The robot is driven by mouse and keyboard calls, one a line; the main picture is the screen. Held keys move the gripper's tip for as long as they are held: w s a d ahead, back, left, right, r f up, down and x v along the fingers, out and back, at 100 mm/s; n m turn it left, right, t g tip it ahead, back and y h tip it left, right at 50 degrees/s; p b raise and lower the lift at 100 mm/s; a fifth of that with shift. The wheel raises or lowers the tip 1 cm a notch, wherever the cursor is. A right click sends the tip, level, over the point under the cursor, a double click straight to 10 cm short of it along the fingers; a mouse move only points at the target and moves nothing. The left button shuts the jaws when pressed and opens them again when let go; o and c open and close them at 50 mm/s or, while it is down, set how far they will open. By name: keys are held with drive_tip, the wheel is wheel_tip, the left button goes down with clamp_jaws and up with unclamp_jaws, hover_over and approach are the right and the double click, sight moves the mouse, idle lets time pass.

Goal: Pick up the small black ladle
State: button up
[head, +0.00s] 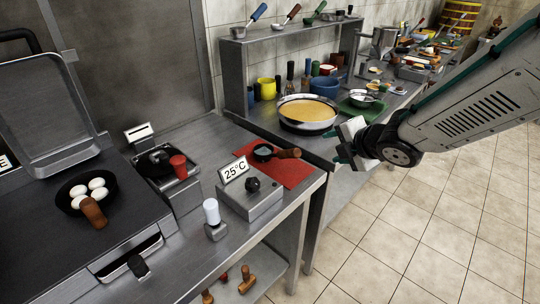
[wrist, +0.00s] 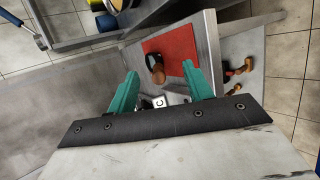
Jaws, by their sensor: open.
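A small black ladle (head: 263,154) with a brown handle lies on a red mat (head: 300,175) on the near counter, its handle pointing right. In the wrist view the ladle (wrist: 157,72) shows below the space between my fingers, on the red mat (wrist: 178,40), partly foreshortened. My gripper (head: 347,142) is open and empty, to the right of the ladle in the head view and apart from it. In the wrist view its two teal fingers (wrist: 160,80) stand wide apart.
A temperature block with a 25°C sign (head: 234,170) stands just left of the mat. A large pan (head: 307,113) is on the back counter behind. A black pan with white eggs (head: 90,192) is at left. Brown-handled tools (head: 246,278) lie on the lower shelf.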

sight(298, 152)
drive_tip(key=w+a+f+n+y, duration=0.1)
drive_tip(key=a+f, duration=0.1)
drive_tip(key=a, duration=0.1)
drive_tip(key=w+a+f+n, duration=0.1)
drive_tip(key=w+a+f, duration=0.1)
drive_tip(key=a, duration=0.1)
drive_tip(key=w+a+f+n+g+y, duration=0.1)
drive_tip(key=a+f+n, duration=0.1)
drive_tip(key=a, duration=0.1)
drive_tip(key=shift+w+a+y, duration=0.2)
drive_tip(key=shift+y, duration=0.1)
drive_tip(key=shift+r, duration=0.1)
clamp_jaws()
